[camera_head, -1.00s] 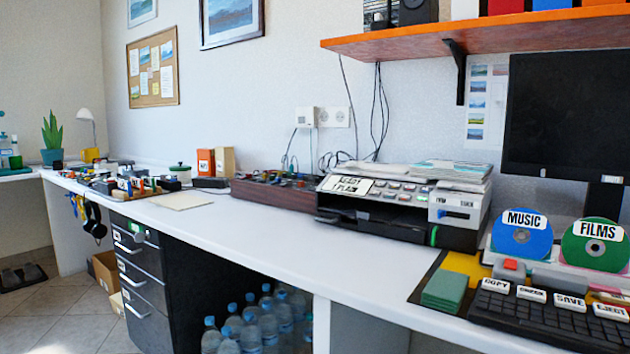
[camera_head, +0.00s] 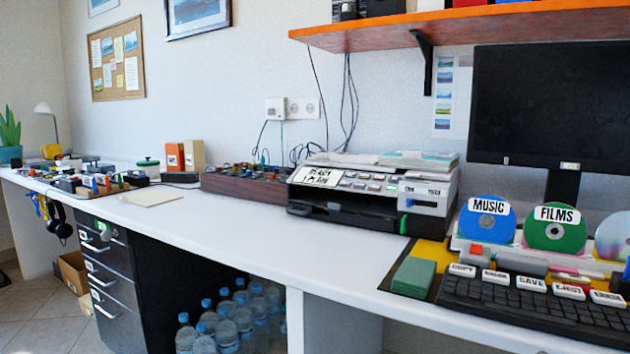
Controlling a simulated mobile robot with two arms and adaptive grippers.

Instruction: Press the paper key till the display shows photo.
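A black and grey printer (camera_head: 375,188) stands on the white desk, right of the middle in the head view. Its sloped top panel carries several small keys (camera_head: 368,182) in rows. A small light display (camera_head: 318,177) with dark lettering sits at the panel's left end; the lettering is too small to read. Which key is the paper key I cannot tell. Neither of my grippers is in view.
A black keyboard (camera_head: 530,306) with white labelled keys and upright discs (camera_head: 487,219) stand right of the printer. A dark wooden box (camera_head: 245,185) is close on its left. An orange shelf (camera_head: 460,24) hangs above. The desk front (camera_head: 235,235) is clear.

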